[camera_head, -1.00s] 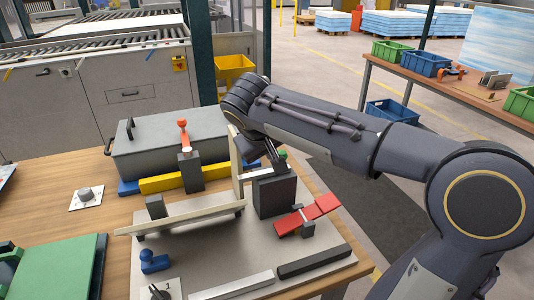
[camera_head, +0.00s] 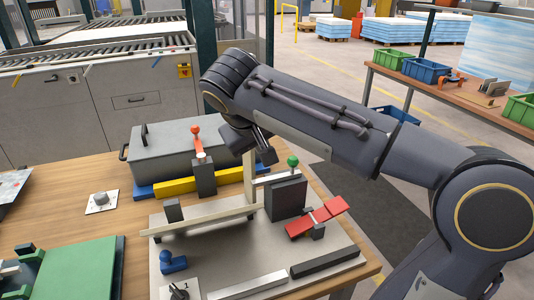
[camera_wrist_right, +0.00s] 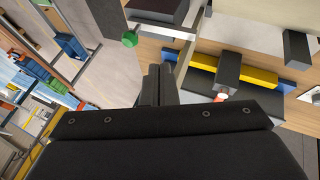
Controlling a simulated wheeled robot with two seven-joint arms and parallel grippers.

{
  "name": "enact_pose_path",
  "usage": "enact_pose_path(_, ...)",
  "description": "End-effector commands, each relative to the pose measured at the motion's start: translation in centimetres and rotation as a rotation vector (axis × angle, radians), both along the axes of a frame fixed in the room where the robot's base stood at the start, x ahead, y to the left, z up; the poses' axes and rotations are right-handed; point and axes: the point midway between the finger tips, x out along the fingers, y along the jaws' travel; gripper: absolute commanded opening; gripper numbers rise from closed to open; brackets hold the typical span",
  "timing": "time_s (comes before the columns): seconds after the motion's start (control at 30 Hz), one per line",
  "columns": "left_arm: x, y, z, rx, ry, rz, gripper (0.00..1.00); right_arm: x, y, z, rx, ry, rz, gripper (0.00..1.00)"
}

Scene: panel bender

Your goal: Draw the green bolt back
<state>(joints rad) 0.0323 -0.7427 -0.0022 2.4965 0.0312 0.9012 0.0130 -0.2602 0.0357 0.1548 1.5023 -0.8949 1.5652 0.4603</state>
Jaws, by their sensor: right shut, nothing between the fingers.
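The green bolt's round green knob (camera_head: 292,161) stands above the right end of a dark grey block (camera_head: 288,198). A pale flat bar (camera_head: 272,179) shows at the block's top left edge. The wrist view also shows the knob (camera_wrist_right: 129,39) beside the pale bar (camera_wrist_right: 165,31). My right gripper (camera_head: 269,156) is shut and empty, left of the knob and apart from it. Its closed fingers show in the wrist view (camera_wrist_right: 158,72). My left gripper is not in view.
A red hinged lever (camera_head: 315,218) lies in front of the block. A pale upright post (camera_head: 250,178) and long rail (camera_head: 200,220) stand to its left. A grey lidded box (camera_head: 165,150), yellow bar (camera_head: 188,182) and orange-topped lever (camera_head: 196,140) are further back.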

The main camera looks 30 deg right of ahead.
Motion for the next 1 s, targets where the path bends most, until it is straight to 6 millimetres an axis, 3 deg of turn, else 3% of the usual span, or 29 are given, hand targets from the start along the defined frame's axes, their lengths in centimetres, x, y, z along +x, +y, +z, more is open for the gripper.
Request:
enact_pose_path(0.2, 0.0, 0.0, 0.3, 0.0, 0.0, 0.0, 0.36, -0.7, 0.9, 1.8, 0.0, 0.0, -0.001, 0.0)
enact_pose_path(0.8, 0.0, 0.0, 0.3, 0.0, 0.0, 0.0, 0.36, -0.9, 1.0, 1.9, 0.002, 0.001, 0.0, 0.0)
enact_pose_path(0.9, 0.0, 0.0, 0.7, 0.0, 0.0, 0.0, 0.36, -1.9, 0.6, 1.1, 0.032, 0.015, 0.022, 0.0)
enact_pose_path(1.0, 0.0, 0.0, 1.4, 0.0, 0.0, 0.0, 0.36, -4.8, 0.4, -1.2, 0.119, 0.044, 0.079, 0.0)
